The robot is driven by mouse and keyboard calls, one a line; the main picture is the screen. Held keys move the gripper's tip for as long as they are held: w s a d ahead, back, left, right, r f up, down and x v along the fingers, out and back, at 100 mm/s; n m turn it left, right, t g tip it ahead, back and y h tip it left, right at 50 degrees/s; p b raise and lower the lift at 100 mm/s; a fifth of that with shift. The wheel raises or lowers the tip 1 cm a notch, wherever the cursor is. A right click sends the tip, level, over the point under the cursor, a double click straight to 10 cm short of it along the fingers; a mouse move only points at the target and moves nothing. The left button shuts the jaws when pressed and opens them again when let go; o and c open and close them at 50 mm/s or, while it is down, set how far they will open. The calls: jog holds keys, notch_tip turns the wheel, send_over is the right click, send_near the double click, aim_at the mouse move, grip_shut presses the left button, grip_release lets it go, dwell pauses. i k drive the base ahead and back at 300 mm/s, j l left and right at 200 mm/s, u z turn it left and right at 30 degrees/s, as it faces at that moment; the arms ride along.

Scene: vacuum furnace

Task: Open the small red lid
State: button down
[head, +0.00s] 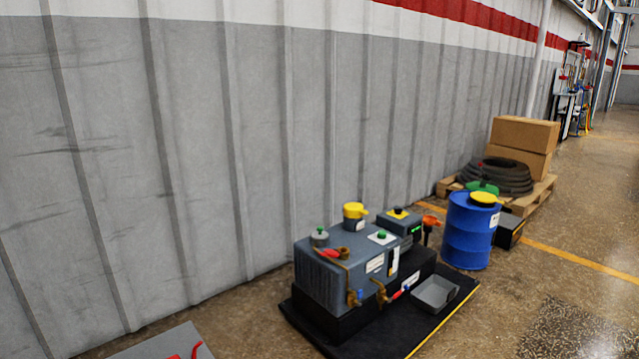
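A grey box-shaped machine (332,285) stands on a black mat (395,342) by the wall. A small red part (329,253) lies on its top front edge beside a brass fitting (343,253); at this size I cannot tell whether it is a lid or a lever. A second red part (400,293) sits low at the machine's front, by a brass valve (379,291). A round grey cap (320,239) with a green knob is on the top left. No clearly red lid can be made out. My gripper is not in view.
A grey open tray (434,293) lies on the mat's right side. A blue drum (468,235) with a yellow top stands to the right. Behind it, cardboard boxes (523,133) and black hoses (494,176) rest on a pallet. The floor (540,285) at right is clear.

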aim_at(334, 254)
jog(key=k+j, duration=0.15)
jog(key=k+l, duration=0.1)
jog(key=i+u, duration=0.2)
jog(key=i, duration=0.35)
jog(key=i+u, duration=0.2)
jog(key=i, duration=0.3)
jog(key=i+l+u, duration=0.2)
jog(key=i, duration=0.35)
